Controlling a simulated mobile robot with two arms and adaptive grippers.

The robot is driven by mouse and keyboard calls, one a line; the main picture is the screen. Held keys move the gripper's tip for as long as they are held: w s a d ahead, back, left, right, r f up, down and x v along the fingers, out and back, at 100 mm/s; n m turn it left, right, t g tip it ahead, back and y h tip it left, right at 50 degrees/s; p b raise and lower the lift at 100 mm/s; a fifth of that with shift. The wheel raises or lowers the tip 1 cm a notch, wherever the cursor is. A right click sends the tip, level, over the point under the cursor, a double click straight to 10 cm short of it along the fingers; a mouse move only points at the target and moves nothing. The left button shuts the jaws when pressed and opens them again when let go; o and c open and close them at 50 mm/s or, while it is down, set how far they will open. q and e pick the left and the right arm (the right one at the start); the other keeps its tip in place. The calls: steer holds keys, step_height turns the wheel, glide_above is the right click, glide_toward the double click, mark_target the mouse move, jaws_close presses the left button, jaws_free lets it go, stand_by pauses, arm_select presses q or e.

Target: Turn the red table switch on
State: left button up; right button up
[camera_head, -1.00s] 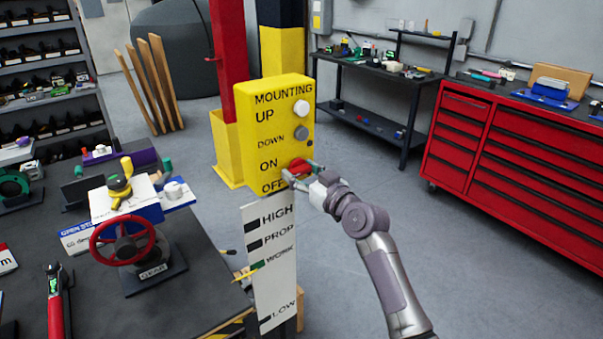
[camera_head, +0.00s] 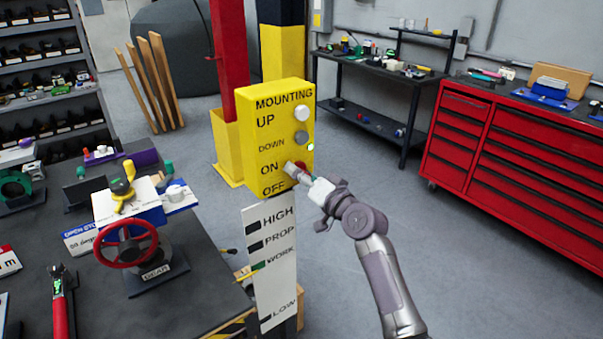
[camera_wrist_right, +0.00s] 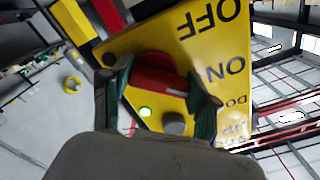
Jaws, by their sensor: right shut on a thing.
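The red table switch (camera_head: 303,166) is a rotary knob low on the front of a yellow control box (camera_head: 270,150), beside the labels ON and OFF. My right gripper (camera_head: 297,172) is shut on this knob and partly hides it in the head view. In the right wrist view the red knob (camera_wrist_right: 158,72) sits between the two fingers of my right gripper (camera_wrist_right: 160,88), one finger on each side. A small green light (camera_wrist_right: 145,112) glows on the box near the knob. My left gripper is not in view.
White and grey buttons (camera_head: 301,124) sit above the switch. A white label board (camera_head: 270,265) stands under the box. A dark table with a red handwheel (camera_head: 125,244) is at left, and a red tool cabinet (camera_head: 500,150) is at right. The floor between is clear.

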steer(key=shift+f, duration=0.1)
stand_by(0.5)
steer(key=o, duration=1.2)
steer(key=shift+c, duration=0.2)
steer(key=v, duration=1.2)
